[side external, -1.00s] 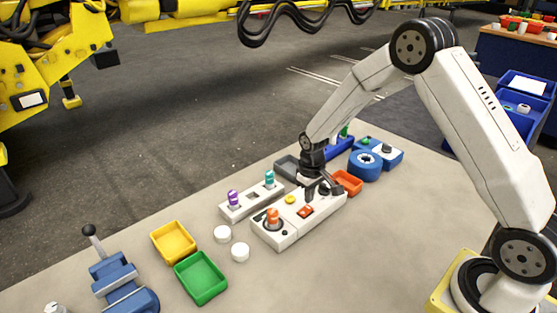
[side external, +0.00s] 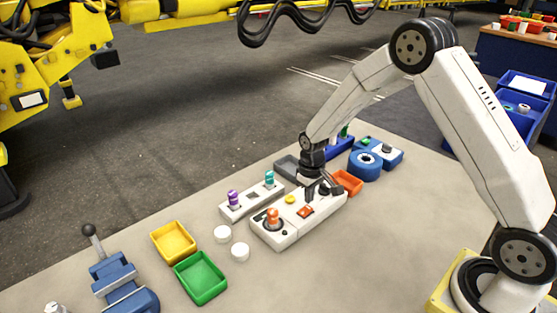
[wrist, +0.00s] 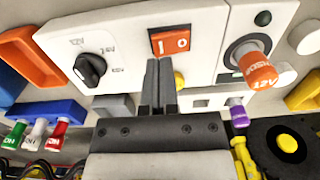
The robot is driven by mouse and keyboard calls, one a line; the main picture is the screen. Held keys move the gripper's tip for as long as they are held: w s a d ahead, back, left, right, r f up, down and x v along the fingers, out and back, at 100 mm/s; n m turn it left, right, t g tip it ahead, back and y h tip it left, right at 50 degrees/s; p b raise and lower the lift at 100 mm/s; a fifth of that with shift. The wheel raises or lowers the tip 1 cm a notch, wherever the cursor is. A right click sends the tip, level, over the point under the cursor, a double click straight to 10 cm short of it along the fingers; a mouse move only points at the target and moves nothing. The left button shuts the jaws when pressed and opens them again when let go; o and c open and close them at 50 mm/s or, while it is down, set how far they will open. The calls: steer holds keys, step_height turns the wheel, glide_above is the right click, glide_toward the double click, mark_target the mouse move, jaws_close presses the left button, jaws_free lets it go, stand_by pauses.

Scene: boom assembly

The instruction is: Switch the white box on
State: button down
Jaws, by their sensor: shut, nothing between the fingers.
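The white box (side external: 283,231) stands on the table under my gripper in the side view. It also fills the upper part of the wrist view (wrist: 127,69). On its top are an orange-red rocker switch (wrist: 171,41) marked I and O, a black rotary knob (wrist: 90,68), a yellow button (wrist: 179,80) and an orange plug (wrist: 258,70) in a socket. My gripper (wrist: 157,64) is shut and empty. Its fingertips are just beside the rocker switch's lower edge in the wrist view. I cannot tell whether they touch it.
A second white block (side external: 251,203) with purple and teal plugs stands behind the box. Yellow (side external: 173,242), green (side external: 201,277) and orange (side external: 347,183) trays, white discs (side external: 240,252) and a blue round part (side external: 365,165) are around it. The table's front is clear.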

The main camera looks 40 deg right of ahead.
mark_target(309, 207)
steer(key=shift+f, duration=1.25)
stand_by(0.9)
steer(key=shift+r, duration=3.45)
steer(key=shift+r, duration=0.1)
steer(key=shift+s+a+r, duration=0.2)
steer(key=shift+s+r, duration=0.05)
steer(key=shift+s, duration=0.05)
steer(key=s+a+r+t, duration=0.1)
steer(key=s+a+r, duration=0.1)
steer(key=s, duration=0.6)
steer(key=s+a+r+t, duration=0.1)
steer(key=s+a+r, duration=0.1)
steer(key=s, duration=0.6)
steer(key=shift+s+a+r+t, duration=0.3)
steer(key=shift+s+a+r, duration=0.1)
steer(key=shift+r, duration=0.5)
